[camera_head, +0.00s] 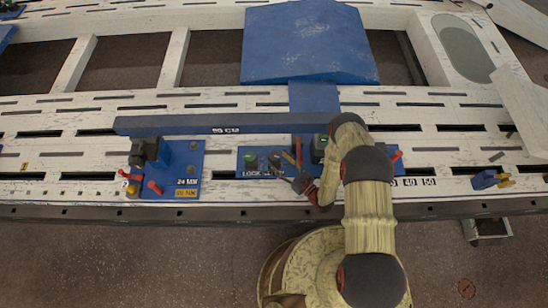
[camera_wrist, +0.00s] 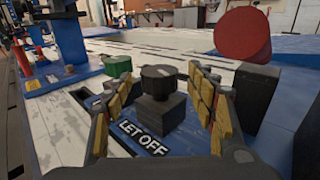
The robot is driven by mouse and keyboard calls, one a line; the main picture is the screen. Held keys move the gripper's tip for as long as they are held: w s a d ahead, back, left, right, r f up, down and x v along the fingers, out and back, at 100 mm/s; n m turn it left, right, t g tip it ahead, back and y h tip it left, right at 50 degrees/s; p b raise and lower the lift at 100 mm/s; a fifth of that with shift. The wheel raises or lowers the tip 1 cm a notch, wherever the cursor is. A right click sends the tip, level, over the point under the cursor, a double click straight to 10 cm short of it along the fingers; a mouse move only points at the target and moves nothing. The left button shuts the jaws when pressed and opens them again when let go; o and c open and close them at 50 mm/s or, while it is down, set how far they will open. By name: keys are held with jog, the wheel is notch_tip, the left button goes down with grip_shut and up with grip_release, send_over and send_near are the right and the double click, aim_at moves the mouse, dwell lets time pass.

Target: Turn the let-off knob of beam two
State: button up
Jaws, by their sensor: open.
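The let-off knob (camera_wrist: 159,80) is a dark faceted knob on a square block, in the middle of the wrist view. A white-lettered LET OFF label (camera_wrist: 144,138) lies on the blue plate in front of it. My gripper (camera_wrist: 155,98) is open, with one yellow-padded finger on each side of the knob and gaps showing between. In the head view my gripper (camera_head: 290,170) is over the blue control plate (camera_head: 243,172) whose label begins LOCK. My arm and gripper hide part of this plate. I cannot tell the beam number.
A green knob (camera_wrist: 118,66) stands left of the let-off knob. A red cylinder (camera_wrist: 243,34) rises behind right. A long blue bar (camera_head: 185,125) runs behind the plate. Another blue plate (camera_head: 188,165) with red handles is at left. The slotted white frame (camera_head: 60,150) is mostly clear.

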aim_at(274, 156)
jog(key=shift+b+x, duration=0.35)
jog(key=shift+x, duration=1.4)
jog(key=shift+c, duration=0.4)
jog(key=shift+s, duration=0.1)
jog(key=c, duration=1.1)
jog(key=shift+o, duration=0.2)
jog(key=shift+w+d+n+g+y+b, duration=0.1)
jog(key=shift+w+n+g+y+b, duration=0.1)
jog(key=shift+n+g+y+b, duration=0.6)
jog(key=shift+s+n+g+y+b, duration=0.1)
jog(key=shift+n+g+y+b, duration=0.2)
jog(key=shift+n+g+y, duration=0.7)
